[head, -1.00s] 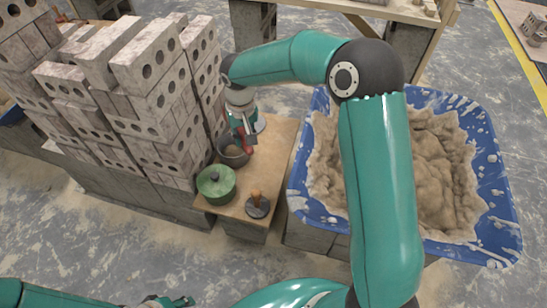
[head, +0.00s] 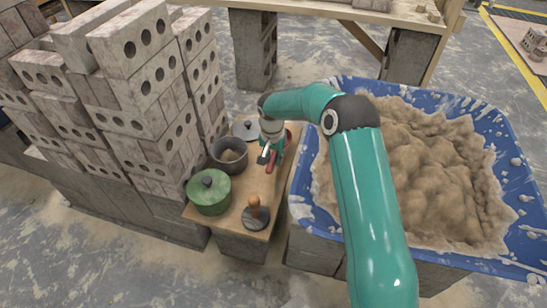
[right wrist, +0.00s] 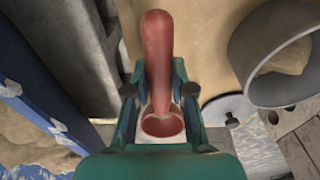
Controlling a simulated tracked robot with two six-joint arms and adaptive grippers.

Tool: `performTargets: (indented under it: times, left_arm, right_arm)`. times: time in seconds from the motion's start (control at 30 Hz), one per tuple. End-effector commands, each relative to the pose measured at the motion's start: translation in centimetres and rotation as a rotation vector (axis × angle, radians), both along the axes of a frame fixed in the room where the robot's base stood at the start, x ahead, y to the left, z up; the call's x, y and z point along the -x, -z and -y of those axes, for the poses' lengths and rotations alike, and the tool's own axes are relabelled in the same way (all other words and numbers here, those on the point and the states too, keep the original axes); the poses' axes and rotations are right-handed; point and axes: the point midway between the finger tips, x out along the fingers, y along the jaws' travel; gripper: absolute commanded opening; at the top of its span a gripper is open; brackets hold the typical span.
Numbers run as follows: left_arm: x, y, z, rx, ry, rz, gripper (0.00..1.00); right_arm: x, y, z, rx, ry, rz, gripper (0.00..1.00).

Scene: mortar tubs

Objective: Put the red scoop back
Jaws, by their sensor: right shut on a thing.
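The red scoop (right wrist: 158,55) is between the fingers of my right gripper (right wrist: 160,95) in the right wrist view, with its long handle and round red cup showing. In the head view my right gripper (head: 268,156) is shut on the scoop (head: 271,166), just right of an open dark grey pot (head: 229,160). The pot has sandy material inside and also shows in the right wrist view (right wrist: 303,82). The scoop is outside the pot, over the wooden board (head: 232,218). I cannot tell whether it touches the board. My left gripper is out of view.
A green lidded pot (head: 208,193) and a tool with a wooden knob (head: 255,215) stand nearer on the board. A grey lid (head: 246,130) lies behind the open pot. Stacked bricks (head: 140,100) rise left; a blue tub (head: 300,212) of mortar stands right.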

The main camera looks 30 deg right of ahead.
Motion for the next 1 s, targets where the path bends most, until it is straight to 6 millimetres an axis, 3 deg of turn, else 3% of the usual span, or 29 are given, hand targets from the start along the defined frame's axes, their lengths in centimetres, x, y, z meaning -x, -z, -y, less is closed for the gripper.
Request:
performTargets:
  times: [0.6, 1.0]
  left_arm:
    - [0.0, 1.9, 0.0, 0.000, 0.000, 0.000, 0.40]
    - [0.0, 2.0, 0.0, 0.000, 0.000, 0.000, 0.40]
  right_arm:
    - [0.0, 3.0, 0.0, -0.001, -0.001, 0.001, 0.00]
    - [0.0, 3.3, -0.1, 0.000, -0.002, 0.001, 0.00]
